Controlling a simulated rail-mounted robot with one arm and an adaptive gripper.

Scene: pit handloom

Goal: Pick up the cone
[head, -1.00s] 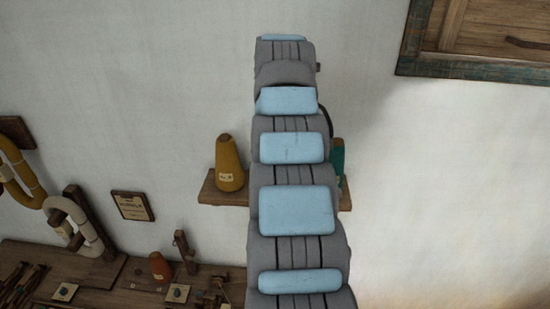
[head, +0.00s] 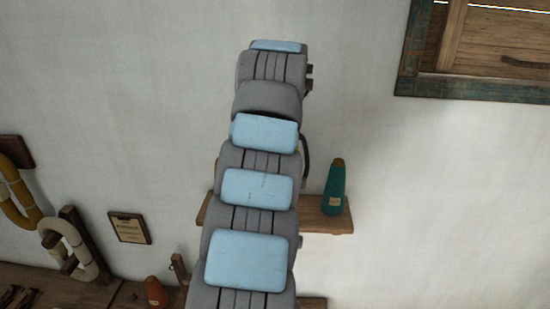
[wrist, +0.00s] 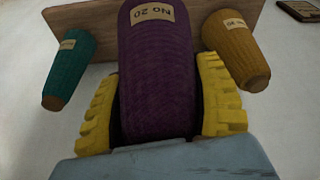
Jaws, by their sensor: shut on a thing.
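A purple cone (wrist: 156,70) with a "No 20" label fills the middle of the wrist view. My gripper (wrist: 162,105) is shut on it, one yellow ribbed finger along each side. The cone's lower end is hidden behind my gripper body. In the head view my arm hides both my gripper and the purple cone. A teal cone (head: 334,187) stands at the right end of the wall shelf (head: 325,226); it also shows in the wrist view (wrist: 68,68), left of the purple cone. An ochre cone (wrist: 236,50) is right of it in the wrist view.
A framed plaque (head: 130,228) hangs on the wall left of the shelf. An orange-brown cone (head: 155,292) stands on the lower bench (head: 95,294), near hanging yarn loops (head: 70,245). A wooden shutter (head: 490,45) is at upper right. The wall right of the teal cone is bare.

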